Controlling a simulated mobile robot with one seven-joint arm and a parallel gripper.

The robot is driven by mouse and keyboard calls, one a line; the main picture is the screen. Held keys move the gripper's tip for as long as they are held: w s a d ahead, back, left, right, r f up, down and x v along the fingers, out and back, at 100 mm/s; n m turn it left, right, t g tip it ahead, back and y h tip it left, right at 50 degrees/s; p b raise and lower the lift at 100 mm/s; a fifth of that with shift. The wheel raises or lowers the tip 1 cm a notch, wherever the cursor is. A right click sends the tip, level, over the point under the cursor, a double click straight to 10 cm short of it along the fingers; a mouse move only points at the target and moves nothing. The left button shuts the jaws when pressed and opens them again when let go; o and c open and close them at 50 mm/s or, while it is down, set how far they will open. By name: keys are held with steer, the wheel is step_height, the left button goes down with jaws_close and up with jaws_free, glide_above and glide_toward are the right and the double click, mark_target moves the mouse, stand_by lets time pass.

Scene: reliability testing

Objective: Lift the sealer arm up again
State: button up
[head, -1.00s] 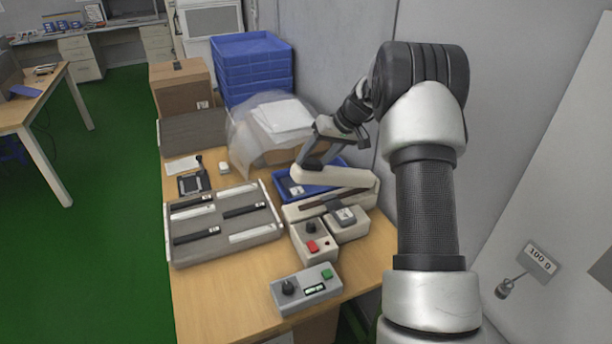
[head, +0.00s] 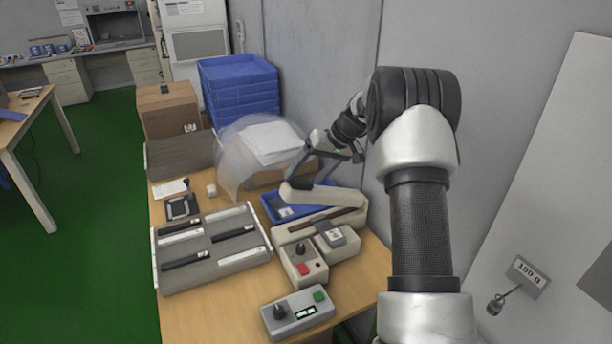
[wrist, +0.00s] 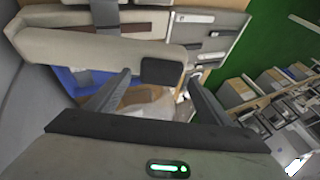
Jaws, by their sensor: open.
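The sealer (head: 352,218) is a beige machine on the wooden table, in the middle of the head view. Its beige arm (head: 325,196) stands a little above the body, with its free end to the left. My gripper (head: 303,178) is above that free end, fingers pointing down. In the wrist view the sealer arm (wrist: 85,50) runs in from the left and ends in a dark pad (wrist: 161,70). My open gripper (wrist: 160,82) has one finger on each side of the pad's end. I cannot tell whether either finger touches the arm.
A control box (head: 303,266) with a red button and a grey box (head: 298,312) with a green button stand in front. A slotted grey tray (head: 208,250) lies to the left. A blue tray (head: 270,208) and a clear cover (head: 232,160) are behind. The wall is close on the right.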

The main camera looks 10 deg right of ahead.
steer(key=v, duration=1.6)
steer(key=shift+r, duration=0.25)
steer(key=shift+s, duration=0.15)
